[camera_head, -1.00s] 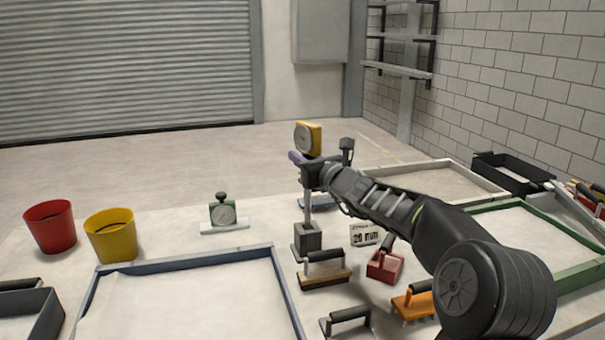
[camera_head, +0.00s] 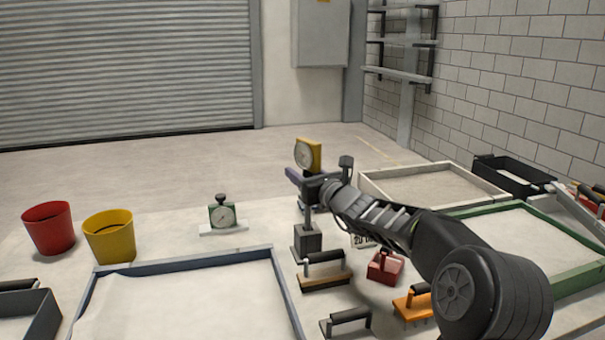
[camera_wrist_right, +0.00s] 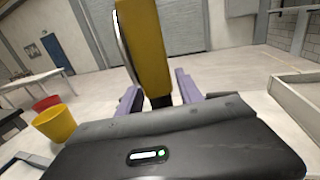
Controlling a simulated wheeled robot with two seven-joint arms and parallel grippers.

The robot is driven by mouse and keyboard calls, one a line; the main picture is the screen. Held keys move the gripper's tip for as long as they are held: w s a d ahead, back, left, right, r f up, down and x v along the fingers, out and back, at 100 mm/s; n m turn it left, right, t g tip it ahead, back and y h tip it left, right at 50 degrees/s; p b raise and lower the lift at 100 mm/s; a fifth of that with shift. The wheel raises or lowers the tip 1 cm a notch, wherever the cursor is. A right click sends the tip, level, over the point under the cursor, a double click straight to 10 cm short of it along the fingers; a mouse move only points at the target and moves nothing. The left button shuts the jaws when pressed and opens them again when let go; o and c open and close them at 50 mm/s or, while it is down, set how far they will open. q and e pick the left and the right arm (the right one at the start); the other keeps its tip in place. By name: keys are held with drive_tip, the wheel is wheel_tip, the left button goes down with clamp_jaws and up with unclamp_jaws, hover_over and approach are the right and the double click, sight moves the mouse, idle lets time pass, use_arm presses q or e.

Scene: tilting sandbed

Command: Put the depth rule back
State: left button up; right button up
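The depth rule has a yellow dial head (camera_head: 308,155) and stands upright, its thin stem running down to a dark grey block (camera_head: 308,239) on the table. The stem's lower end is hidden at the block. My right gripper (camera_head: 303,180) is around the rule just below its head. In the right wrist view the yellow head (camera_wrist_right: 146,45) rises between the purple fingers (camera_wrist_right: 160,92), which stand apart on both sides of the black neck with gaps showing. My left gripper is not in view.
Near the block are a wooden-based float (camera_head: 325,275), a red block tool (camera_head: 385,266) and an orange tool (camera_head: 413,303). A blue-edged sand tray (camera_head: 185,262) lies left.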

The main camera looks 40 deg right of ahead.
drive_tip(key=s+a, duration=0.1)
drive_tip(key=s, duration=1.1)
drive_tip(key=shift+b, duration=0.3)
drive_tip(key=shift+a+r, duration=0.1)
idle(0.5)
